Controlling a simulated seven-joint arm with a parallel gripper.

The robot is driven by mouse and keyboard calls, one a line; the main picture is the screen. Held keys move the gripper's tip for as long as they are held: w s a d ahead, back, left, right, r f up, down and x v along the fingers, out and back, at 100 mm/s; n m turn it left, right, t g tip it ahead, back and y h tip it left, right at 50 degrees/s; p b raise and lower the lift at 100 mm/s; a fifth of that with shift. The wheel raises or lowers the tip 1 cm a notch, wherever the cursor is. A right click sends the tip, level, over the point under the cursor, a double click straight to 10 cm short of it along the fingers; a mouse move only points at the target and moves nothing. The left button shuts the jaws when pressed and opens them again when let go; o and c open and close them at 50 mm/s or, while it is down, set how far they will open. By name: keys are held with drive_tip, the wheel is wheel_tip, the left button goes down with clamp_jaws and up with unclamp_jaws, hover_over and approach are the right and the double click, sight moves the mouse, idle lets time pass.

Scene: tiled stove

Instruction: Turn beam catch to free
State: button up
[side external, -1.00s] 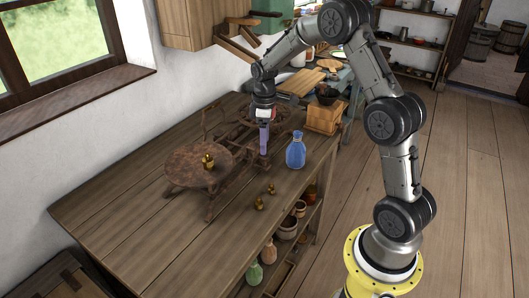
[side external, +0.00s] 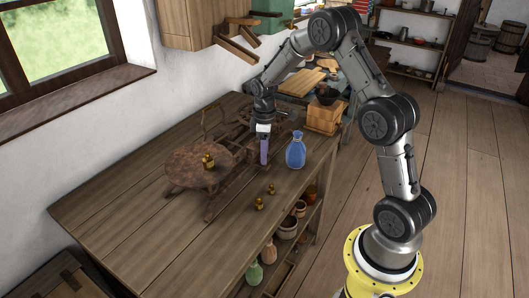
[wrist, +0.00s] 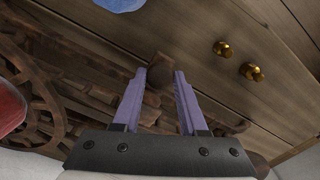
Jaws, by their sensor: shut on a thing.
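A rusty brown balance scale (side external: 216,205) stands on the wooden workbench, its round left pan (side external: 185,165) holding a brass weight (side external: 208,161). My gripper (side external: 264,160) points down at the front of the scale, right of the left pan. In the wrist view, the two purple fingers (wrist: 160,75) are shut on a small brown knob, which I take for the beam catch (wrist: 160,66). The catch is hidden by the fingers in the side view. Its turn angle cannot be told.
A blue bottle (side external: 296,152) stands close to the right of my gripper. Two small brass weights (side external: 259,203) sit at the bench's front. A wooden box grinder (side external: 322,118) stands behind the bottle. The left end of the bench (side external: 120,215) is clear.

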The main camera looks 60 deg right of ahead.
clamp_jaws()
drive_tip(key=shift+m, duration=0.3)
drive_tip(key=m, duration=0.4)
drive_tip(key=shift+r, duration=0.1)
drive_tip(key=m, duration=0.6)
drive_tip(key=shift+m, duration=0.3)
drive_tip(key=o, duration=0.9)
unclamp_jaws()
